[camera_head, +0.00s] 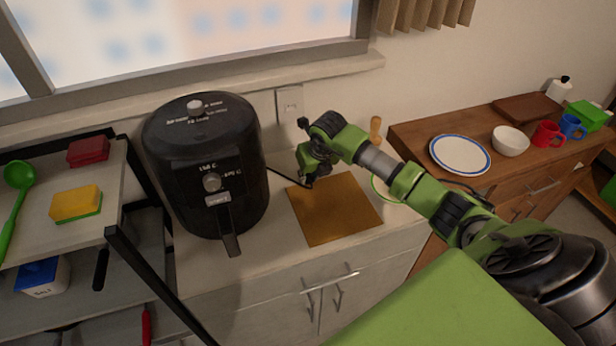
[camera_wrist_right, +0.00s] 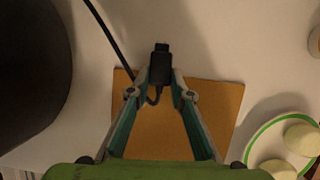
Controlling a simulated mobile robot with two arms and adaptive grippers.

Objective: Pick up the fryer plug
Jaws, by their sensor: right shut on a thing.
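The black fryer plug (camera_wrist_right: 160,62) shows in the right wrist view between the fingertips of my right gripper (camera_wrist_right: 161,85). The gripper is shut on it, with the plug's end pointing away from the wrist. The cord (camera_wrist_right: 107,38) loops under the plug and runs to the upper left. In the head view my right gripper (camera_head: 308,178) is low over the back left part of the brown board (camera_head: 345,212); the plug is hard to make out there. The black air fryer (camera_head: 208,160) stands to the left of it. My left gripper is not in view.
A wall socket (camera_head: 290,103) is behind the counter. A green-rimmed plate (camera_wrist_right: 262,140) with pale round items lies right of the board. A shelf rack (camera_head: 60,220) stands left, with a sponge (camera_head: 76,203). A wooden cabinet (camera_head: 420,135) at right holds dishes.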

